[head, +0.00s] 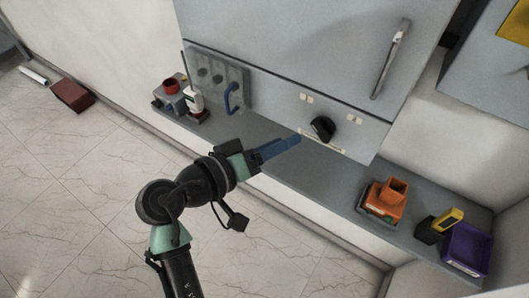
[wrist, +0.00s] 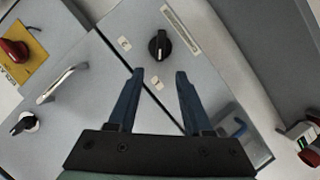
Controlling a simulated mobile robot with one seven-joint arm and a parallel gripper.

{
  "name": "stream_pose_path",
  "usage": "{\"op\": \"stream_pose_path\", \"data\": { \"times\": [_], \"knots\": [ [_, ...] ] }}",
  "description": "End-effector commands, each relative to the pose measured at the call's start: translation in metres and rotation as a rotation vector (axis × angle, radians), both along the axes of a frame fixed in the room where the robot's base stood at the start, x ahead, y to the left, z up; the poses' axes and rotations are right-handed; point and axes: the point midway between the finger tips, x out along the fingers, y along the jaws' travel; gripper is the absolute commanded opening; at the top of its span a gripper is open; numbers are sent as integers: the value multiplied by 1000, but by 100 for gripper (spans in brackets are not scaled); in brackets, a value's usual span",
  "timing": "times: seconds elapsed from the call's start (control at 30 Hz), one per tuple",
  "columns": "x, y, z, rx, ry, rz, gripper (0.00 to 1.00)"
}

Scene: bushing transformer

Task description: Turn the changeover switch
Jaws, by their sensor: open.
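The changeover switch is a black rotary knob (head: 322,129) low on the grey cabinet panel, with small white labels around it. In the wrist view the same knob (wrist: 159,46) lies beyond the fingertips, roughly centred between them, with a pale pointer line on it. My gripper (head: 296,140) has blue fingers and is apart from the knob, a short way to its left in the head view. In the wrist view my gripper (wrist: 159,72) is open with nothing between the fingers.
A grey shelf (head: 290,163) runs below the panel. It bears an orange device (head: 386,199), a yellow-black tool (head: 440,226), a purple bin (head: 466,249) and a white-and-red device (head: 192,103). A cabinet handle (head: 391,58) and a blue handle (head: 232,97) stick out nearby.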

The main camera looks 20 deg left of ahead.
Motion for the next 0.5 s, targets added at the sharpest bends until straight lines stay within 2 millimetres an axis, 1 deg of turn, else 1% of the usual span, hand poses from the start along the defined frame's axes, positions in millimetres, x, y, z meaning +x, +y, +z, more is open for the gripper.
{"op": "stream_pose_path", "data": {
  "times": [0.03,0.1,0.2,0.33,0.5],
  "knots": [
    [-8,7,0,2,-2,4,50],
    [-17,12,4,1,-1,2,50],
    [-25,18,7,0,0,3,50],
    [-31,21,10,0,1,-1,50],
    [-32,21,11,-1,1,0,50]
  ]
}}
